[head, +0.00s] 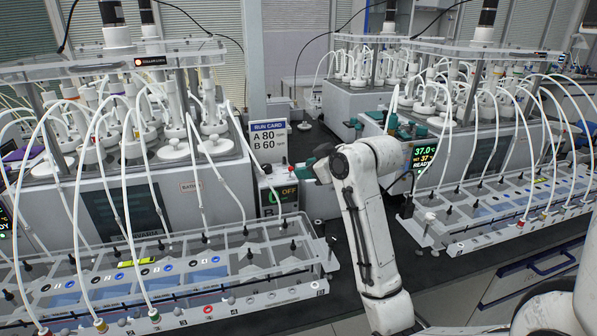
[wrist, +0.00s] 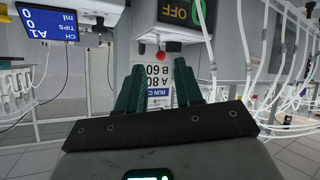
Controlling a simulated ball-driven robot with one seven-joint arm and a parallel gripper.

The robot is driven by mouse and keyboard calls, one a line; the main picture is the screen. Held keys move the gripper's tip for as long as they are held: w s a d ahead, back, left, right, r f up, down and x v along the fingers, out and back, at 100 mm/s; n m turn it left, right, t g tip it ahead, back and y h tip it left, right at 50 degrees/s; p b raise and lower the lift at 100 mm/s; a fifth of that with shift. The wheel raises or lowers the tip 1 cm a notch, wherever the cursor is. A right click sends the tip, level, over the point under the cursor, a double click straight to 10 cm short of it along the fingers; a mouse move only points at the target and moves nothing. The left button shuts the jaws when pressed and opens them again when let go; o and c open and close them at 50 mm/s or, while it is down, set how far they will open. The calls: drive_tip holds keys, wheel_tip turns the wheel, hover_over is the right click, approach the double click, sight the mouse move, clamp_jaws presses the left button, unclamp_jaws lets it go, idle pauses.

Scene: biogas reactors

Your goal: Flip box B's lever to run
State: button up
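A small grey control box (head: 268,180) stands between the reactors, with a green B and an orange OFF on its dark display (head: 288,193). In the wrist view, where things appear upside down, the box (wrist: 185,35) and its OFF display (wrist: 178,12) are at the top. A red knob (wrist: 161,56), apparently the lever's tip, sticks out from the box; it is tiny in the head view (head: 285,160). My gripper (head: 309,165) is just right of the box. In the wrist view its two green fingers (wrist: 160,75) are apart and empty, with the knob beyond them; no contact shows.
A run card (head: 269,140) reading A 80, B 60 stands behind the box. Reactors with white tubes flank it, left (head: 180,190) and right (head: 445,140). A clear tube rack (head: 200,265) lies in front left, another (head: 510,205) right of my arm. Dark counter shows between them.

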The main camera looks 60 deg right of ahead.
drive_tip(key=shift+v, duration=1.9)
